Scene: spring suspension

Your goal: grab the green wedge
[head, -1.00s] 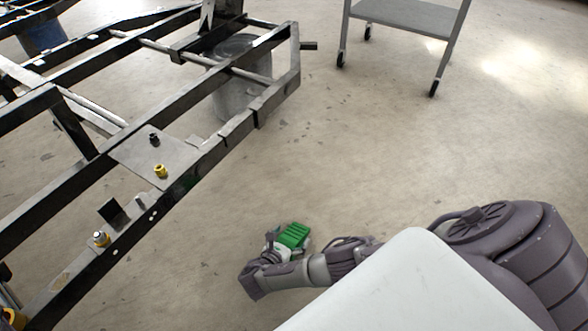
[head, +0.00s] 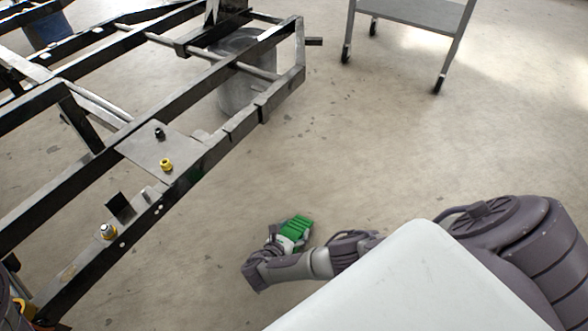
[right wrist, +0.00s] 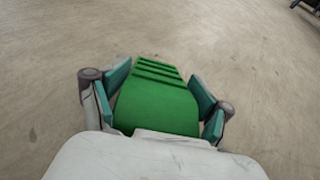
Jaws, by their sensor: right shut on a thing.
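The green wedge (head: 298,228) is in my right gripper (head: 290,238), low at the middle bottom of the head view, over the concrete floor. In the right wrist view the green wedge (right wrist: 157,98) lies between the two teal-padded fingers of the right gripper (right wrist: 155,100). Its far end is ribbed and its near part is smooth. The fingers stand on either side of it. My left gripper does not show in the head view.
A black metal frame (head: 215,150) with a flat plate (head: 150,150) and yellow fittings runs along the left. A grey drum (head: 245,90) stands behind it. A wheeled cart (head: 412,14) is at the top. The floor between is open.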

